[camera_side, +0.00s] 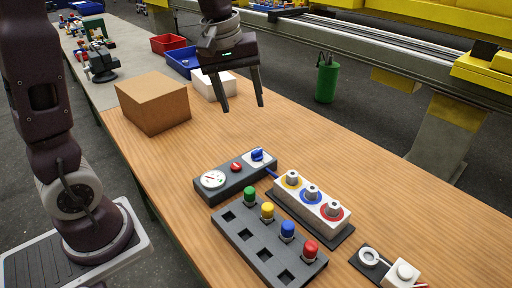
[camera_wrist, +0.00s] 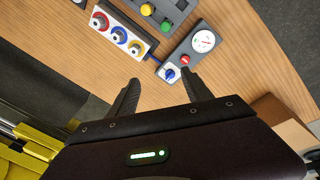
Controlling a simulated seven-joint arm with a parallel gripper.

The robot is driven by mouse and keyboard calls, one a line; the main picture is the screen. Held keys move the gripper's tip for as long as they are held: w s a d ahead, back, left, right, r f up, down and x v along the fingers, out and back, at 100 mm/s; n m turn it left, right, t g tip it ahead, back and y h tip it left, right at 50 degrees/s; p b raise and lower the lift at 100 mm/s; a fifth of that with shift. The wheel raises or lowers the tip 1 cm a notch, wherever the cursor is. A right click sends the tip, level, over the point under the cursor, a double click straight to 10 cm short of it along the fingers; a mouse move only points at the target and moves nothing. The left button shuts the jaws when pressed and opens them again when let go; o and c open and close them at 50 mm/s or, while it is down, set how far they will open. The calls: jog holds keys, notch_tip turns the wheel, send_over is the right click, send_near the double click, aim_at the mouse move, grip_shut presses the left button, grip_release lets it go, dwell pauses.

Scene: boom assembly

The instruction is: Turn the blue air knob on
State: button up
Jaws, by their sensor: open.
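The blue air knob (camera_side: 257,155) sits on a white plate at the right end of a dark control box (camera_side: 225,183). The same box carries a red button (camera_side: 236,167) and a round white gauge (camera_side: 213,180). In the wrist view the blue knob (camera_wrist: 170,74) shows just beyond the fingertips, between them. My gripper (camera_side: 244,108) is open and empty, pointing down, above the table and behind the box in the side view. It is apart from the knob. It also shows in the wrist view (camera_wrist: 160,84).
A white block with yellow, blue and red ringed ports (camera_side: 312,197) stands right of the box. A dark rack (camera_side: 250,245) with several coloured knobs lies in front. A brown box (camera_side: 153,103) and a white box (camera_side: 214,86) stand behind. Table between is clear.

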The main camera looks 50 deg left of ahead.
jog(key=w+a+f+n+g, duration=0.1)
jog(key=w+a+f+n, duration=0.2)
jog(key=w+f, duration=0.25)
jog(key=n+g, duration=0.1)
jog(key=n, duration=0.3)
send_near(257, 154)
jog(key=shift+w+a+f+n+g, duration=0.3)
jog(key=shift+w+a+f+n, duration=0.1)
jog(key=shift+w+a+f, duration=0.2)
notch_tip(257, 154, down, 7)
jog(key=shift+r, duration=0.1)
grip_shut()
